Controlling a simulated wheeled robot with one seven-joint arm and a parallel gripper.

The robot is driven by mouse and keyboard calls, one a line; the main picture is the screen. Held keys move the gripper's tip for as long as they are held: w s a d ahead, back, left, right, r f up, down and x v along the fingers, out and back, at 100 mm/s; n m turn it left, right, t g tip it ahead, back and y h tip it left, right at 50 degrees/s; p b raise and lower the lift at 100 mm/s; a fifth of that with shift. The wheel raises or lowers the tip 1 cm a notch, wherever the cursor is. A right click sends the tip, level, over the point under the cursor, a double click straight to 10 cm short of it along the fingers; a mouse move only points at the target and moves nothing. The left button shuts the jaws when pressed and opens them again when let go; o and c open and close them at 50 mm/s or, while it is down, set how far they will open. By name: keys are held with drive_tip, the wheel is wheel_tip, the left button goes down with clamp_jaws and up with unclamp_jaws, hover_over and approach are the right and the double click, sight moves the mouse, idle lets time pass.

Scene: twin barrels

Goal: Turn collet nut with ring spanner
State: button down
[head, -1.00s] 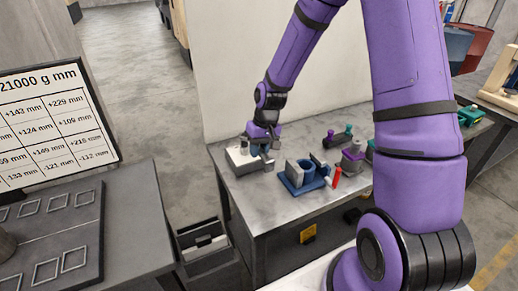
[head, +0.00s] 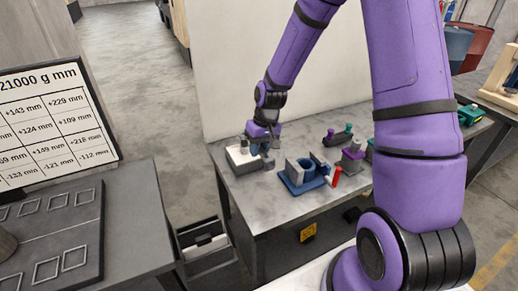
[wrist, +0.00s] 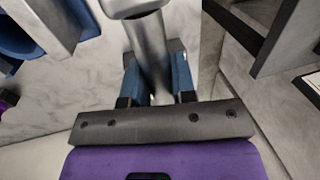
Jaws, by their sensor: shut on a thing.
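My gripper (head: 262,146) is low over the far left end of the workbench, beside a pale block (head: 240,158). In the wrist view my gripper (wrist: 160,85) is shut on a grey metal bar with a wider rounded end, which I take for the ring spanner (wrist: 148,45). The bar runs between the two blue finger pads. The collet nut cannot be picked out; my gripper hides part of the pale block. I cannot tell whether the spanner's ring is around a nut.
A blue fixture with a grey block (head: 305,180) stands right of my gripper, with a red upright piece (head: 335,177) beside it. Purple and teal parts (head: 352,155) stand farther right. A pale wall (head: 300,85) rises behind the bench (head: 262,205).

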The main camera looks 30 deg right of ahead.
drive_tip(key=shift+f, duration=1.3)
idle(1.2)
drive_tip(key=shift+a, duration=0.1)
drive_tip(key=shift+w+a+m, duration=0.1)
drive_tip(key=shift+a+m, duration=0.85)
drive_tip(key=shift+m, duration=0.05)
drive_tip(key=shift+w+a+m+t, duration=0.25)
drive_tip(key=shift+a+m+t, duration=0.15)
drive_tip(key=shift+a+m, duration=0.6)
drive_tip(key=shift+w+a+m, duration=0.25)
drive_tip(key=shift+a+m, duration=0.25)
drive_tip(key=shift+w+a+m, duration=0.25)
drive_tip(key=shift+a+m, duration=0.2)
drive_tip(key=shift+m, duration=0.05)
